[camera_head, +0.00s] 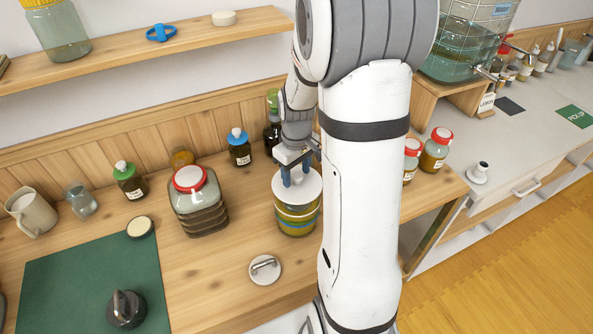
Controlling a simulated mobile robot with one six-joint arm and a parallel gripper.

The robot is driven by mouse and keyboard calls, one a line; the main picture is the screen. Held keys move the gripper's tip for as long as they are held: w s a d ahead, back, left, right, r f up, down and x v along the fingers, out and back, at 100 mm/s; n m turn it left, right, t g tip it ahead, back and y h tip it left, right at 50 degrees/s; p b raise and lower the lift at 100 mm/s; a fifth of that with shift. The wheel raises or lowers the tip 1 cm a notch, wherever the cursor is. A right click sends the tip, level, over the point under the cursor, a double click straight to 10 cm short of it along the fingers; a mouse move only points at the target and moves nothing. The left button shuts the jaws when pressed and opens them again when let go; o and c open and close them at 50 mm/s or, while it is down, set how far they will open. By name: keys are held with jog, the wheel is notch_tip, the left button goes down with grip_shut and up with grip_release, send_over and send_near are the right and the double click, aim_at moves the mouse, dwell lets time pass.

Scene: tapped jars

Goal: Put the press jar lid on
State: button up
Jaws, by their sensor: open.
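A glass jar with yellow, green and blue bands (297,223) stands on the wooden counter in the middle. A round white lid (283,195) lies over its mouth and looks about level; whether it is fully seated I cannot tell. My gripper (298,178) points down at this lid. Its blue fingers are open on either side of the lid's small pale knob, close to the lid's top. My arm hides part of the jar's right side. I take the banded jar and white lid to be the press jar and its lid, but no label confirms this.
A red-lidded square jar (198,208) stands left of the banded jar. A white lid with a metal handle (265,269) lies in front. A green mat (75,270) holds a dark knobbed object (126,309). Small bottles stand behind. My arm covers the counter to the right.

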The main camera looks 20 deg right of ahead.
notch_tip(320, 180, up, 8)
jog(key=shift+f+b, duration=0.1)
jog(key=shift+b, duration=0.4)
dwell(1.0)
